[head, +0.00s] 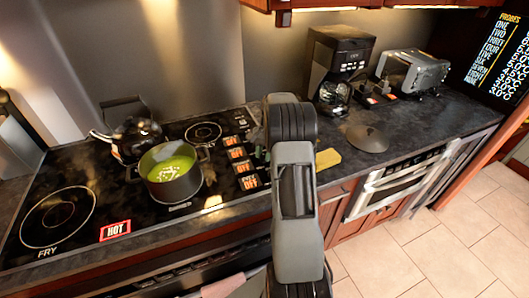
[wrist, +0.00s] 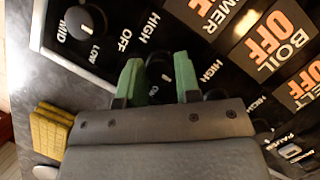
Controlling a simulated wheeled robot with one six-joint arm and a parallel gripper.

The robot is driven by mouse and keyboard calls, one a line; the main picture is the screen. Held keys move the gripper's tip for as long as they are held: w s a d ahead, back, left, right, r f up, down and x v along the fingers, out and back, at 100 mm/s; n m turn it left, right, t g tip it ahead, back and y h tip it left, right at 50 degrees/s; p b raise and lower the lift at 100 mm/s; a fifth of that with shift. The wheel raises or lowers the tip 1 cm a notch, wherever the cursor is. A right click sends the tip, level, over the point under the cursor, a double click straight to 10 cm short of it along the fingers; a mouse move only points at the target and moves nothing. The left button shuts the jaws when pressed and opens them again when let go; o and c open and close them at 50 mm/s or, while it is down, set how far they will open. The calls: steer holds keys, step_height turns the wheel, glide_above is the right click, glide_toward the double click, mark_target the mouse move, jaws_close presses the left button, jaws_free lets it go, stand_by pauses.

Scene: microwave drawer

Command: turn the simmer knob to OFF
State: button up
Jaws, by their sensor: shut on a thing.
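In the wrist view my gripper (wrist: 158,80) has its two green fingers on either side of a black knob (wrist: 157,66) and is shut on it. The knob's lower part is hidden by the gripper body.
Another black knob (wrist: 86,20) is close on the left. Orange OFF displays (wrist: 265,42) line the panel. A green-filled pot (head: 174,176) and a kettle (head: 131,137) stand on the cooktop. A yellow sponge (head: 327,159) and a round lid (head: 367,139) lie on the counter.

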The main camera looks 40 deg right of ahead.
steer(key=shift+n, duration=0.3)
stand_by(0.4)
steer(key=o, duration=0.9)
steer(key=shift+r, duration=0.1)
steer(key=v, duration=1.3)
steer(key=shift+w+r, duration=0.15)
steer(key=shift+r, duration=0.15)
